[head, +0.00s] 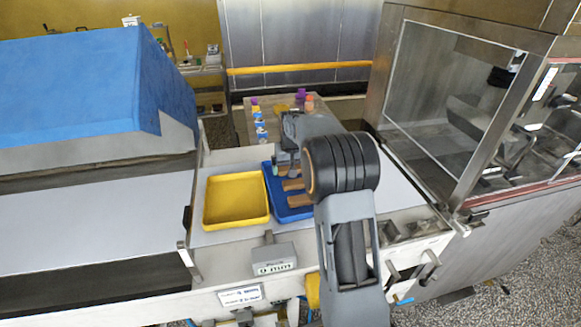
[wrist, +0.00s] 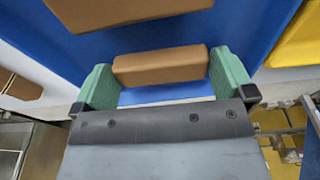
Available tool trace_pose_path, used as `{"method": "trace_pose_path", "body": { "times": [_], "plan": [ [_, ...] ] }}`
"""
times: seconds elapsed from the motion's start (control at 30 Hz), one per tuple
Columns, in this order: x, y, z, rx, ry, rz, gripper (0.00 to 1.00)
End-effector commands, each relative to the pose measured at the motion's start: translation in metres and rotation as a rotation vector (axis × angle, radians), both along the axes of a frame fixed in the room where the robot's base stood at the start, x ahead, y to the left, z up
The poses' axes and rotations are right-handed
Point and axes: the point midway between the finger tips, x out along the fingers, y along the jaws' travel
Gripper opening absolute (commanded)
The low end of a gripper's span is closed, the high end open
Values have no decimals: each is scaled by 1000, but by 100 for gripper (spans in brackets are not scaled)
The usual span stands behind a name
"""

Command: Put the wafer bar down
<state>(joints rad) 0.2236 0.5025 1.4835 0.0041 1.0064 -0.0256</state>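My gripper (wrist: 162,82) has green finger pads, one touching each end of a brown wafer bar (wrist: 160,66) as it shows in the wrist view. It looks shut on that bar. Blue tray floor (wrist: 160,96) shows behind and below the bar; the gap between them is hard to judge. In the head view my gripper (head: 285,160) is over the blue tray (head: 287,214), its fingertips partly hidden by my arm. Other wafer bars (head: 293,185) lie in the tray. In the wrist view one bar (wrist: 125,10) is at the top and another (wrist: 18,86) at the left edge.
A yellow tray (head: 236,221) stands left of the blue tray and looks empty. A grey box (head: 273,259) is in front. A blue-covered machine (head: 75,85) is at left and a glass-walled cabinet (head: 440,95) at right. Small coloured items (head: 258,120) stand behind.

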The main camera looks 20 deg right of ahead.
Motion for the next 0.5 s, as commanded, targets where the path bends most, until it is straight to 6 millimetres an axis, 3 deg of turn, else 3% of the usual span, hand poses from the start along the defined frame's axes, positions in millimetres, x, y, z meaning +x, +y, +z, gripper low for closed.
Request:
{"method": "trace_pose_path", "body": {
  "times": [0.17, 0.5],
  "plan": [
    [0, 0, 8, 0, -1, 0, 100],
    [-9, 2, 69, -1, -5, 0, 100]
  ]
}}
